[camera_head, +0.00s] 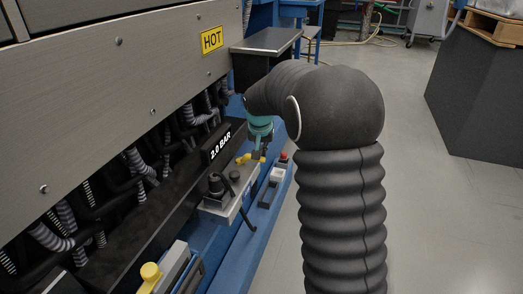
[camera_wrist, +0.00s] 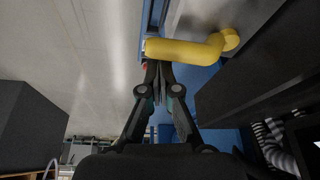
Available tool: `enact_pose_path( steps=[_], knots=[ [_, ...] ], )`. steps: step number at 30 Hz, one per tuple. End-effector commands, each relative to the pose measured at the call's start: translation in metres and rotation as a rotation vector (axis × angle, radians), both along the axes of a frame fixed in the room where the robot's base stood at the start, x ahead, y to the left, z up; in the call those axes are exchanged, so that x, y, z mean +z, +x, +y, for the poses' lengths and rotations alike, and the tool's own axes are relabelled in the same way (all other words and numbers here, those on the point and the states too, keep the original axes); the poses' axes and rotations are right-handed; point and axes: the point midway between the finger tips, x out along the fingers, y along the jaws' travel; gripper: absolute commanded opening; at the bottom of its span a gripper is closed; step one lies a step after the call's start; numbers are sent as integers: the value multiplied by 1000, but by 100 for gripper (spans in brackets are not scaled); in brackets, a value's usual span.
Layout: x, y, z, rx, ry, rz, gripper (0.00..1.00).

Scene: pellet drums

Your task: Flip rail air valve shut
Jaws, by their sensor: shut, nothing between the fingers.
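The yellow valve handle (camera_wrist: 185,52) lies across the top of the wrist view, with a rounded knob at its right end. In the head view it is a small yellow piece (camera_head: 245,158) beside the dark rail, partly hidden by my gripper. My gripper (camera_wrist: 158,70) is shut and empty. Its fingertips are right at the handle's left part in the wrist view; whether they touch it I cannot tell. In the head view my gripper (camera_head: 260,147) points down just beyond the rail unit, below the teal wrist ring.
The dark rail with a 2.0 BAR display (camera_head: 220,145) runs along the machine, with black hoses behind it. A grey block with black fittings (camera_head: 226,205) sits nearer. A red button (camera_head: 283,156) is to the right. Open floor lies right.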

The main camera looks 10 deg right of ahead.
Motion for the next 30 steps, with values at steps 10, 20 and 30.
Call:
enact_pose_path(
  steps=[10, 20, 30],
  knots=[
    [11, -3, 3, 0, 2, 5, 0],
    [64, -13, 7, -6, 1, 1, 0],
    [94, -20, 15, 29, -12, 8, 0]
  ],
)
